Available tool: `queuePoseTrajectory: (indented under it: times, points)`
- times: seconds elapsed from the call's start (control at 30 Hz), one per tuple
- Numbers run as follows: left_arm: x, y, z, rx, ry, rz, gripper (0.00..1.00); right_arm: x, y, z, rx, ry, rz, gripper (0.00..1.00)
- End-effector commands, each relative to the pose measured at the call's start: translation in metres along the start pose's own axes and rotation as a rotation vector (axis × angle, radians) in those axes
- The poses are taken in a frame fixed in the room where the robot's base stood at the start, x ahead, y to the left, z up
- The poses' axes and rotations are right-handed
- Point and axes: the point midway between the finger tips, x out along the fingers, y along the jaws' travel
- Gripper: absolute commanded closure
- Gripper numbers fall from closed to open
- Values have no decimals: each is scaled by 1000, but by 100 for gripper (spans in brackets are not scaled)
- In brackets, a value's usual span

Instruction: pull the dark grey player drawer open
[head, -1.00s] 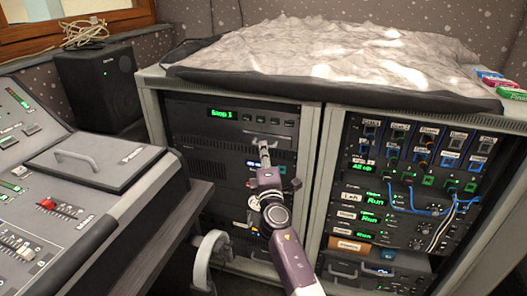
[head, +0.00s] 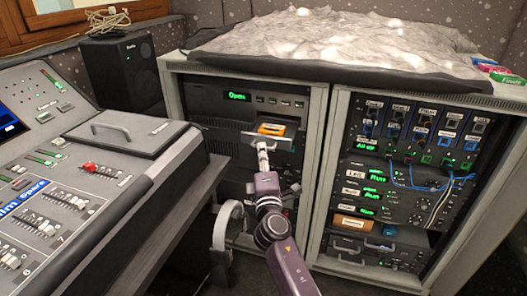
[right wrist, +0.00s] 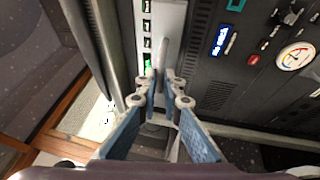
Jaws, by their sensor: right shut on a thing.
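The dark grey player drawer (head: 283,144) stands out from the left rack, below a green display (head: 236,97) that reads "Open". An orange item (head: 272,129) shows inside the drawer, behind its front. My right gripper (head: 263,147) is at the drawer front, shut on its handle. In the right wrist view the fingers of my right gripper (right wrist: 165,82) close around the lower end of the pale handle (right wrist: 165,52). My arm and fingers cover part of the drawer front and handle. My left gripper is not in view.
A mixing desk (head: 60,200) fills the left side, with a black speaker (head: 120,75) behind it. The right rack (head: 400,170) carries patch cables and lit displays. A crumpled grey cover (head: 330,45) lies over both racks.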

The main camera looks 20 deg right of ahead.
Motion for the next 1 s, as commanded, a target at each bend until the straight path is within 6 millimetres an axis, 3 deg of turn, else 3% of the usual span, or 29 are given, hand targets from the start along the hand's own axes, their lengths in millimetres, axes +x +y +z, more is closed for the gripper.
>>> queuePoseTrajectory:
  times: [0.23,0.3,0.43,0.73,0.87,1.0]
  points:
    - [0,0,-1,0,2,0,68,-1,-2,0,1,-1,-4,100]
    - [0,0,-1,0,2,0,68,-1,-2,0,1,-1,-4,88]
    - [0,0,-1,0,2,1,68,0,-2,0,1,-1,-3,76]
    - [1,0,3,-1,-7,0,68,-3,-2,0,1,0,-3,76]
    - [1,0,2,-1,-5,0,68,-16,-3,0,1,1,-4,76]
    - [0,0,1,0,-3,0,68,-43,-3,0,1,0,-5,76]
